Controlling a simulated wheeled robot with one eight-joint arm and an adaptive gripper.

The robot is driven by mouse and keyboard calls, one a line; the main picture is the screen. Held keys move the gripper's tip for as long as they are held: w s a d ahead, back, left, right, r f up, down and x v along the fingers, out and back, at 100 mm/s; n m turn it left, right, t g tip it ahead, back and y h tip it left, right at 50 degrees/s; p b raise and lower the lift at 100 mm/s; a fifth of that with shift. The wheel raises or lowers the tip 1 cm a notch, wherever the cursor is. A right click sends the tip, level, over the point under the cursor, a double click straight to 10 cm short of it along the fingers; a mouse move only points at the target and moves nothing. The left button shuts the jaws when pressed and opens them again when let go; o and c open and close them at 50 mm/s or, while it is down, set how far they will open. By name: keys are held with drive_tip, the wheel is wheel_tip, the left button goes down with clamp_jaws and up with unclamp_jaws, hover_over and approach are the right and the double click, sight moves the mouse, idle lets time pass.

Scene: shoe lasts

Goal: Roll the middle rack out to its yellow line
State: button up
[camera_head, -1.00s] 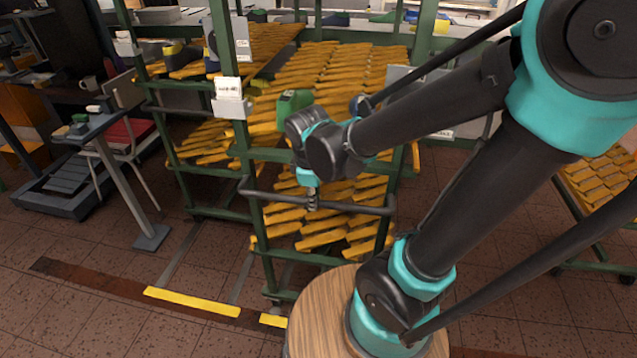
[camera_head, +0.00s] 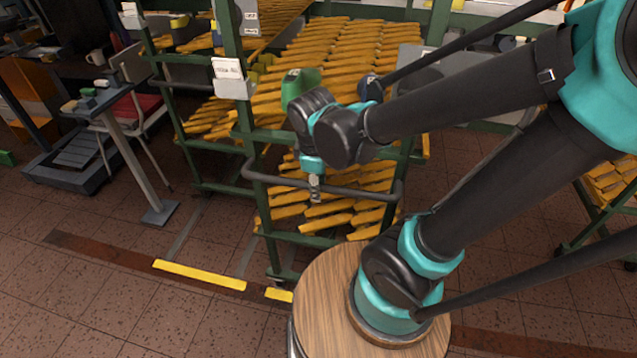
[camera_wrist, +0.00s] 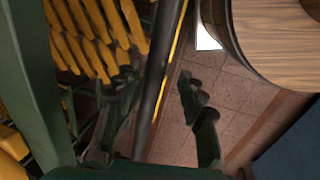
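The middle rack (camera_head: 243,110) is a green frame with sloping shelves of yellow shoe lasts. A grey handle bar (camera_head: 370,191) crosses its front. My gripper (camera_head: 315,192) points down at the middle of this bar. In the wrist view the dark bar (camera_wrist: 163,70) runs between the two spread fingers of my gripper (camera_wrist: 157,112), with gaps visible on both sides. A short piece of yellow line (camera_head: 279,295) lies on the floor just in front of the rack's left front foot. My base hides the floor to its right.
A longer yellow floor strip (camera_head: 200,275) lies to the left, along a dark floor band. A small stand (camera_head: 130,160) and a chair are at the left. Another rack of lasts (camera_head: 607,185) stands at the right. The tiled floor at front left is clear.

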drive_tip(key=shift+r, duration=0.2)
wheel_tip(320, 180, up, 12)
drive_tip(key=s, duration=0.2)
drive_tip(key=shift+a+f, duration=0.25)
drive_tip(key=shift+a, duration=0.1)
drive_tip(key=shift+s, duration=0.15)
idle(0.5)
